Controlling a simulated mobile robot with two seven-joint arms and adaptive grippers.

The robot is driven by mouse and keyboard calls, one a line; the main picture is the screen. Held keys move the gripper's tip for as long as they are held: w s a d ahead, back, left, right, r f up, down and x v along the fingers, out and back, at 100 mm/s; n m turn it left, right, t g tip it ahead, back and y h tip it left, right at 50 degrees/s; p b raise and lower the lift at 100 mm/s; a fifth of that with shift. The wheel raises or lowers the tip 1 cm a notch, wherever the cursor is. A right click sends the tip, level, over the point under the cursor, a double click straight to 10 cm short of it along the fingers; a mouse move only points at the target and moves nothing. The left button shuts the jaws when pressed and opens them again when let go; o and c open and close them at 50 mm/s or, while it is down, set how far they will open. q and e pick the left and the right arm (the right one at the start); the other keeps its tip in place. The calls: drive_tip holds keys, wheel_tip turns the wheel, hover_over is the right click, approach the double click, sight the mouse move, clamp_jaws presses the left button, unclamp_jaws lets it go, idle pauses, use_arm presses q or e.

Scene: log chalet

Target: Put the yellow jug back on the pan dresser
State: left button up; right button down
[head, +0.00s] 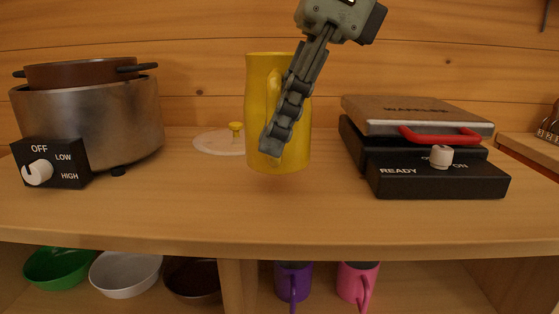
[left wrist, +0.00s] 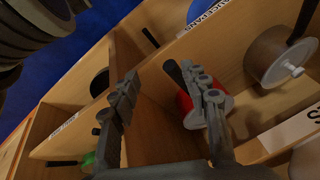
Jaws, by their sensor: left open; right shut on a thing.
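The yellow jug (head: 260,95) is upright in the head view, in the middle above the wooden dresser top (head: 200,215). My right gripper (head: 278,140) comes down from above and is shut on the jug at its handle side. The jug's base looks close to the top; I cannot tell whether it touches. My left gripper (left wrist: 165,105) shows only in the left wrist view. It is open, with its fingers apart over wooden compartments, and a red pot (left wrist: 187,108) is seen beyond and partly behind its right finger.
A slow cooker (head: 115,120) stands left and a waffle maker (head: 420,145) right. A glass lid (head: 212,143) with a yellow knob lies behind the jug. Bowls (head: 125,275), a purple mug (head: 293,280) and a pink mug (head: 357,283) sit on the shelf below. The front strip of the top is clear.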

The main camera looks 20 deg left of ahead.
sight(279, 163)
wheel_tip(279, 163, down, 4)
drive_tip(key=shift+r, duration=0.2)
drive_tip(key=shift+f, duration=0.2)
use_arm(q)
drive_tip(key=shift+w+d+t, duration=0.4)
drive_tip(key=shift+w+d, duration=0.1)
drive_tip(key=shift+w, duration=0.4)
use_arm(e)
drive_tip(key=shift+f, duration=0.1)
use_arm(q)
drive_tip(key=shift+w+d+r+t, duration=0.1)
drive_tip(key=shift+w+d+t, duration=0.15)
drive_tip(key=shift+t, duration=0.05)
use_arm(e)
drive_tip(key=c, duration=1.5)
unclamp_jaws()
drive_tip(key=shift+c, duration=0.2)
